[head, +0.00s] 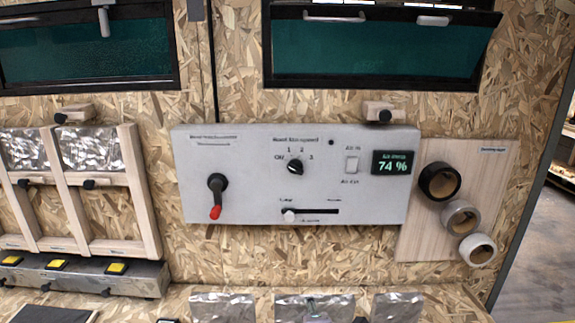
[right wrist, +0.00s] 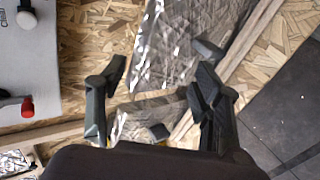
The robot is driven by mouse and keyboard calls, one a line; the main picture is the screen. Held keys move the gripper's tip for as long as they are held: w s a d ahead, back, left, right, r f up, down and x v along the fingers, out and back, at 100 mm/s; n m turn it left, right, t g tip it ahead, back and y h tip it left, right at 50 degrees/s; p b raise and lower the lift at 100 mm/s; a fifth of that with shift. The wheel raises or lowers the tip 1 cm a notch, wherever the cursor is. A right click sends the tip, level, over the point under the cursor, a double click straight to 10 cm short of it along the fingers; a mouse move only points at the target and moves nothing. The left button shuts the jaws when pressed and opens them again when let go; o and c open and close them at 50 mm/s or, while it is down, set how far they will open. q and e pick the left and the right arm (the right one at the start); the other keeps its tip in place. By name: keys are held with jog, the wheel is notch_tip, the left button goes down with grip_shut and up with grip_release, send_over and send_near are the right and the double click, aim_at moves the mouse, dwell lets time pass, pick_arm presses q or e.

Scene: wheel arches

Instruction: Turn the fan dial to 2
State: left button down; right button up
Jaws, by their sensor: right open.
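The fan dial (head: 295,166) is a small black knob on a light grey control panel (head: 245,205), in the middle of the head view. Marks OFF, 1, 2 and 3 run in an arc around it. I cannot tell for sure which mark it points to. Neither gripper shows in the head view. In the right wrist view my right gripper (right wrist: 162,68) is open, with nothing between its fingers. The panel's edge (right wrist: 50,60) is at the left of that view, apart from the fingers; the dial is out of that view.
The panel also holds a red-tipped lever (head: 216,197), a white slider knob (head: 289,216), a rocker switch (head: 352,164) and a display reading 74 % (head: 393,162). Tape rolls (head: 440,181) hang at right. Wooden frames (head: 135,190) stand at left. The space before the panel looks clear.

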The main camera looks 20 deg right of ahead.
jog(key=w+r+n+t+h, duration=0.1)
jog(key=w+r+n+t, duration=0.4)
jog(key=r, duration=0.6)
jog(key=n+t+h+p, duration=0.1)
jog(key=n+t+h, duration=0.1)
jog(key=n, duration=0.3)
send_near(296, 171)
jog(key=p+x, duration=0.5)
jog(key=x, duration=0.4)
jog(key=shift+w+r+p, duration=0.1)
jog(key=shift+w+p, duration=0.2)
jog(key=shift+p, duration=0.05)
jog(key=shift+c, duration=0.4)
jog(key=c, duration=1.1)
